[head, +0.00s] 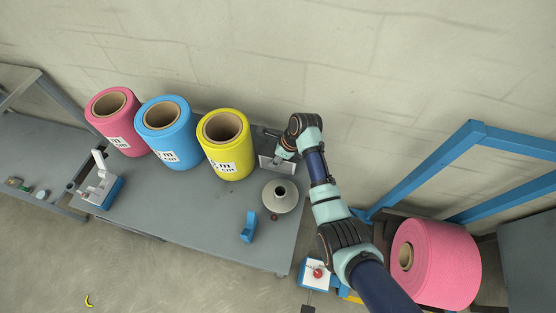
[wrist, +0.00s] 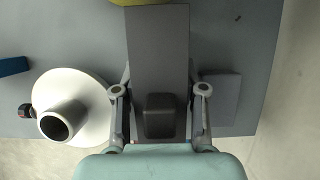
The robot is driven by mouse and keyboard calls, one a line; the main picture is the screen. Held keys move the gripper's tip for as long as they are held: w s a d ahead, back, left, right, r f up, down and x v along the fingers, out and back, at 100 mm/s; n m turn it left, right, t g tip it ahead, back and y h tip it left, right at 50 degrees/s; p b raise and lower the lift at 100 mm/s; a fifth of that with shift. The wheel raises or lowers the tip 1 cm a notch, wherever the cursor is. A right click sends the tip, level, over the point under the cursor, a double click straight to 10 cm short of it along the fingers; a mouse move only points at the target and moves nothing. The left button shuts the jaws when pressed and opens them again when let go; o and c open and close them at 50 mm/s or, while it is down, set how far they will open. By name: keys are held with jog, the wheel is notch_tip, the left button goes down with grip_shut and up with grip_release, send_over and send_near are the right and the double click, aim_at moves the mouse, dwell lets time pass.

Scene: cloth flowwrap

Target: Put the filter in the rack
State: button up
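I cannot single out the filter or the rack with certainty. In the wrist view, my gripper (wrist: 160,125) has its fingers wide apart, one on each side of a dark block (wrist: 159,115) on a long dark grey panel (wrist: 158,45). Gaps show between the fingers and the block; whether they touch the panel's edges I cannot tell. In the head view, my gripper (head: 284,152) is over a grey and white box (head: 277,163) at the table's back right and partly hides it. A pale conical piece with a round neck (head: 280,193) stands just in front; it also shows in the wrist view (wrist: 85,95).
Yellow (head: 230,160), blue (head: 170,145) and pink (head: 122,135) rolls stand along the table's back. A blue object (head: 248,227) lies near the front edge, a white and blue device (head: 102,188) at the left. The grey table's (head: 190,210) front middle is clear.

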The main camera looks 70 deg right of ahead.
grip_shut()
notch_tip(320, 180, up, 20)
jog(key=p, duration=0.5)
jog(key=shift+p, duration=0.35)
